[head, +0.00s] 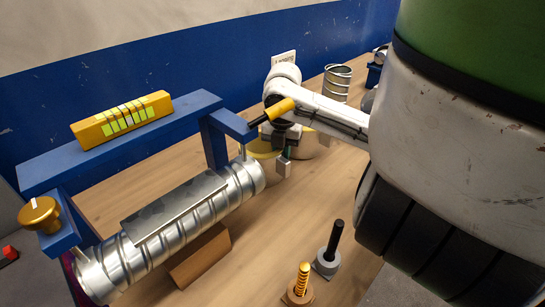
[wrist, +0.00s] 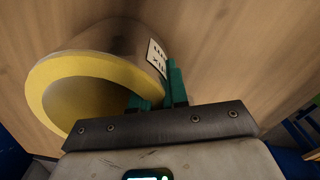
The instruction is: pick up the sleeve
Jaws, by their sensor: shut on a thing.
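The sleeve is a brownish, hollow cylinder with a yellow rim and a small black-and-white label. In the wrist view the sleeve (wrist: 98,68) fills the upper left, its open end toward the camera. My gripper (wrist: 158,92) has green fingers, one inside the rim and one outside, shut on the sleeve's wall near the label. In the head view my gripper (head: 284,160) hides much of the sleeve (head: 262,153), whose yellow edge shows behind the fingers. I cannot tell whether the sleeve touches the table.
A silver spiral duct (head: 190,218) rests on a wooden block (head: 200,257) beneath a blue frame (head: 120,148), close left of my gripper. A black peg (head: 333,240) and an orange-yellow spring (head: 301,280) stand in front. A metal spiral piece (head: 336,82) stands behind.

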